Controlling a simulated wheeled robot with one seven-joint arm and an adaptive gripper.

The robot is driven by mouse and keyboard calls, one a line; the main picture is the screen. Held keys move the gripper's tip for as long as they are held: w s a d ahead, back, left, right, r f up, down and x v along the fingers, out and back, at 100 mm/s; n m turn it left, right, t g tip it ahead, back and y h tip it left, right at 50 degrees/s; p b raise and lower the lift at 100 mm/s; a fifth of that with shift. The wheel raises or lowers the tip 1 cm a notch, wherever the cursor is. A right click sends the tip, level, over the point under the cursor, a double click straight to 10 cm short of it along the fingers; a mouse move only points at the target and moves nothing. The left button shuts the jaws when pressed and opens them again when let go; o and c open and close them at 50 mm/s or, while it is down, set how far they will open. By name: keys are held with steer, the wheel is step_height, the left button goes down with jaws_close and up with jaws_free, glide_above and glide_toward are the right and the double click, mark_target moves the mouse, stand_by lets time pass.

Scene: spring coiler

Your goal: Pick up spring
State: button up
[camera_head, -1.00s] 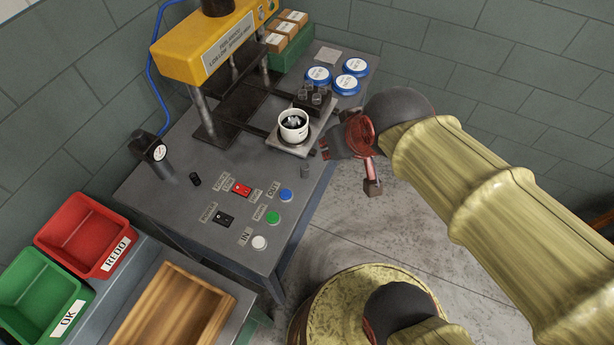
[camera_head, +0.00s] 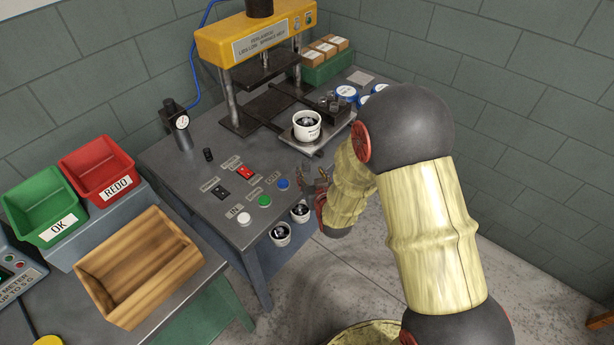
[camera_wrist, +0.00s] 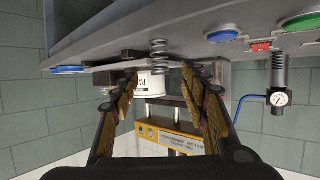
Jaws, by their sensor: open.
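The spring (camera_wrist: 158,50) shows in the wrist view as a small grey coil at the table edge, upright in that upside-down picture. My gripper (camera_wrist: 158,76) is open, its two fingers to either side of the spring's line, with nothing between them that I can see held. In the head view my gripper (camera_head: 312,183) is at the table's front right edge, near the blue button. The spring cannot be told apart from the gripper there.
Blue (camera_head: 282,184), green (camera_head: 264,201) and white (camera_head: 244,218) buttons line the table edge. Two cups stand below the tabletop.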

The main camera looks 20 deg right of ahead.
mark_target(308, 166)
steer(key=b+x, duration=0.2)
steer(key=x, duration=0.5)
steer(key=shift+w+d+f+b, duration=0.1)
steer(key=shift+w+b, duration=0.25)
steer(key=shift+w, duration=0.05)
steer(key=c, duration=0.3)
steer(key=c, duration=0.7)
jaws_close()
